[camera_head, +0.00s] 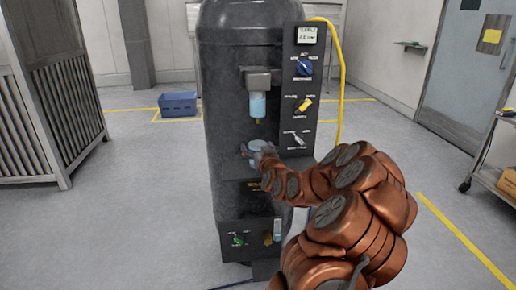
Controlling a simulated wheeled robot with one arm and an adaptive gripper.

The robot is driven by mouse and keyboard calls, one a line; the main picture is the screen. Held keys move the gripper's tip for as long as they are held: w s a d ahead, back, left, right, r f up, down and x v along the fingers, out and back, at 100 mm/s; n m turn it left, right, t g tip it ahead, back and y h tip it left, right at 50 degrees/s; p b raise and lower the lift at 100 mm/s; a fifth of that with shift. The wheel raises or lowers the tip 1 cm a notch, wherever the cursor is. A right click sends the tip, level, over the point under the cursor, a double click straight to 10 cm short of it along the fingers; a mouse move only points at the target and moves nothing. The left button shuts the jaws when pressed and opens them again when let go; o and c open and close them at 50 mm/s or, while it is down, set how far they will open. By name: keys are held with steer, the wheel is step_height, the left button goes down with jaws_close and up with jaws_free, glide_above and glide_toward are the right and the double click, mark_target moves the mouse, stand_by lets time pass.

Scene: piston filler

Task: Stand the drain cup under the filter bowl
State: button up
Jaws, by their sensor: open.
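The filter bowl (257,105) is a pale blue, clear bowl hanging under a grey head on the front of the dark machine. A small pale blue round cup, which looks like the drain cup (258,144), is below the bowl at the recess in the machine, with a gap between them. My gripper (256,152) reaches in from the right and is open, its fingers close around the cup. Whether the fingers touch the cup, and whether its base rests on the ledge, cannot be told. The gripper hides part of the cup.
A control panel (301,90) with a blue knob, a yellow knob and a lever stands right of the bowl, near my arm. A yellow hose (342,75) runs beside it. Small fittings (267,238) sit low on the machine. A blue crate (178,104) lies on the floor behind left.

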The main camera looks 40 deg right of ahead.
steer(key=shift+r, duration=0.15)
steer(key=b+v, duration=0.9)
steer(key=v, duration=0.3)
steer(key=shift+b, duration=0.4)
stand_by(0.4)
